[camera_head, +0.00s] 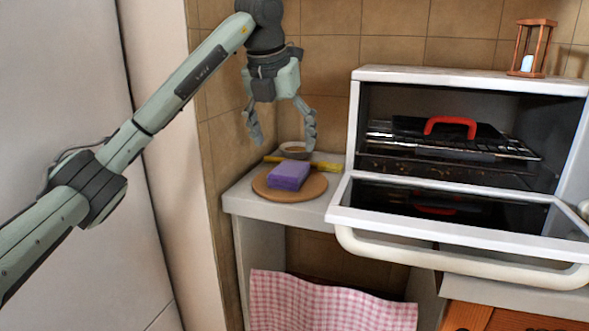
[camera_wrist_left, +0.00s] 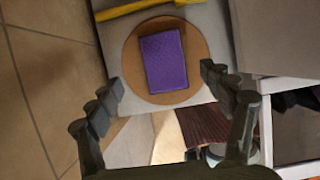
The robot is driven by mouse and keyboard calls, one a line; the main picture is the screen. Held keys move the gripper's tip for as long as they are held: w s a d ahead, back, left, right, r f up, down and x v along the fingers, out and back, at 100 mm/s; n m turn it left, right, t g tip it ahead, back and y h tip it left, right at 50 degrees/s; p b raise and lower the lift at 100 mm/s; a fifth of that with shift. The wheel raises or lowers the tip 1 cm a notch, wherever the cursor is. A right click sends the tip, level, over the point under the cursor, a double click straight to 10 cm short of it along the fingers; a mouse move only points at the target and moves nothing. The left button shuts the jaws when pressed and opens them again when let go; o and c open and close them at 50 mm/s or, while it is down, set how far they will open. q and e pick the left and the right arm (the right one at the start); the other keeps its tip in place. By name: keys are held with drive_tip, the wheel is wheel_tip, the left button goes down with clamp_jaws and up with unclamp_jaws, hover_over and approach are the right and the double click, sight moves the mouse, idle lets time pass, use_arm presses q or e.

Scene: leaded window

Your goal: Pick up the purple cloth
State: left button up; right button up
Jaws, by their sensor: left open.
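The purple cloth (camera_head: 288,175) is a folded, block-like piece lying on a round tan board (camera_head: 262,187) on the narrow white counter. In the left wrist view the cloth (camera_wrist_left: 164,60) lies flat on the round board (camera_wrist_left: 134,52), ahead of the fingertips. My left gripper (camera_head: 282,140) is open and empty, above and behind the cloth in the head view, its fingers pointing down. In the left wrist view its two fingers (camera_wrist_left: 165,78) are spread wide, with the cloth lying between and beyond their tips. My right gripper is not in view.
A yellow-handled tool (camera_head: 325,166) and a small brown bowl (camera_head: 294,149) lie behind the board. An open white oven (camera_head: 400,76) stands to the right, its door (camera_head: 440,225) folded down. A pink checked towel (camera_head: 325,302) hangs below. An hourglass (camera_head: 531,48) stands on the oven.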

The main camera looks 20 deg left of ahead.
sight(289, 169)
use_arm(q)
drive_tip(key=shift+s+x, duration=0.2)
drive_tip(key=shift+x, duration=0.75)
drive_tip(key=p+x, duration=0.1)
drive_tip(key=x, duration=0.3)
drive_tip(key=shift+d+f, duration=0.2)
drive_tip(key=shift+f, duration=0.25)
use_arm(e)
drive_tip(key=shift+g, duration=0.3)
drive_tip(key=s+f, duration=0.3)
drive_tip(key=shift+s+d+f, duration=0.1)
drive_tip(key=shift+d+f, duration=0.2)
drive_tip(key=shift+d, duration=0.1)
use_arm(q)
drive_tip(key=shift+f, duration=0.25)
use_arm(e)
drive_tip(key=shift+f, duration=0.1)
use_arm(q)
drive_tip(key=shift+c, duration=0.5)
